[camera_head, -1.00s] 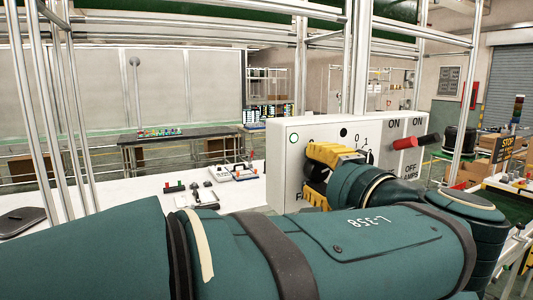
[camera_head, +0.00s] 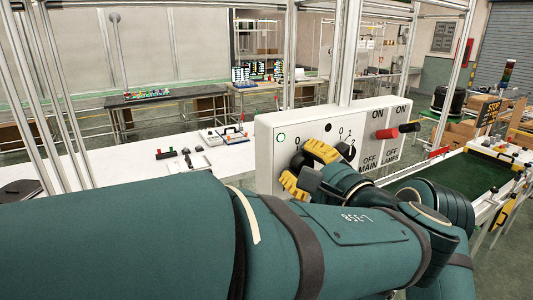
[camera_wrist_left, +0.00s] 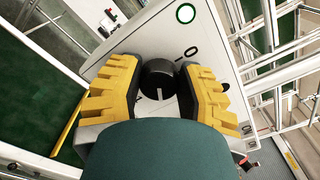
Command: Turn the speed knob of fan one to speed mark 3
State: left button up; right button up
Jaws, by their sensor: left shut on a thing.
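The white control panel (camera_head: 268,160) stands at the middle of the head view, with a green ring lamp at its upper left. My left gripper (camera_head: 306,168) is at its left dial, below a 0 mark, and hides most of that dial and its marks. In the left wrist view, the black round speed knob of fan one (camera_wrist_left: 158,80) sits between the two yellow fingers of the left gripper (camera_wrist_left: 160,84), which is shut on it. A white pointer line on the knob points toward the bottom of that view, away from the 0 mark. My right gripper is out of view.
A second dial, marked 0, 1, 2 (camera_head: 347,142), is partly hidden just right of the gripper. Red (camera_head: 386,134) and black (camera_head: 409,127) levers stick out farther right. A white table (camera_head: 130,165) lies left; a green conveyor (camera_head: 470,170) lies right.

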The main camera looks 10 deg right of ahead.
aim_at(303, 157)
pick_arm(q)
jog(key=shift+r, duration=0.15)
dwell(0.4)
jog(key=o, duration=1.2)
jog(key=shift+w, duration=0.15)
notch_tip(303, 157, up, 10)
jog(key=shift+f, duration=0.1)
